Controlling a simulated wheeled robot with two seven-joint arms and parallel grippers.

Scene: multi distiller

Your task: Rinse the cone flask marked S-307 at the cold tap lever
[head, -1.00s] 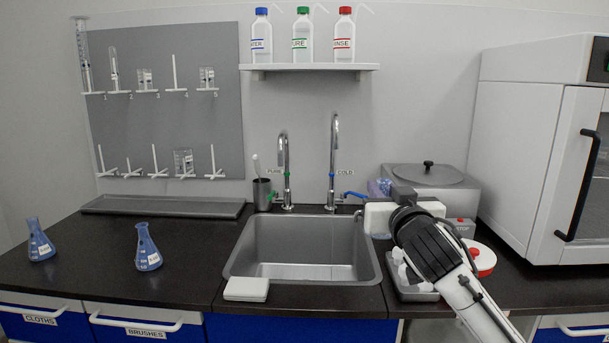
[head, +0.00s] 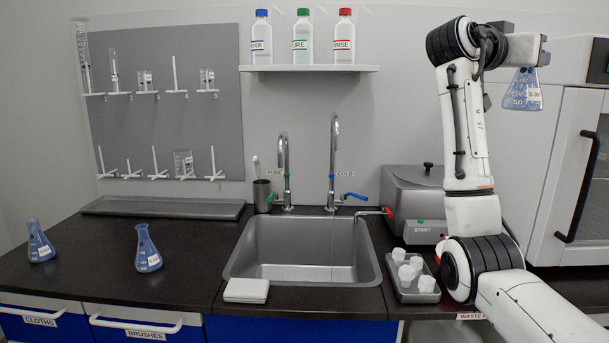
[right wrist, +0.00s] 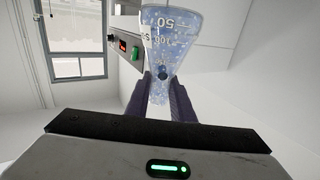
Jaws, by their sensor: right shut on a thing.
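My right gripper (head: 530,48) is raised high at the right and is shut on a cone flask (head: 522,92) with blue contents or tint. The flask hangs upright below it, in front of the white cabinet; its white tag is too small to read for sure. In the right wrist view the flask (right wrist: 172,40) shows "50" and "100" marks between the dark fingers (right wrist: 162,95). The cold tap (head: 334,150) stands behind the sink, its blue lever (head: 355,196) pointing right. My left gripper is out of view.
The sink (head: 300,268) is empty, with a white box (head: 246,290) at its front edge. Two other blue cone flasks (head: 148,250) (head: 40,242) stand on the left counter. A tray (head: 418,293) of white cups and a steel START unit (head: 410,200) stand right of the sink.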

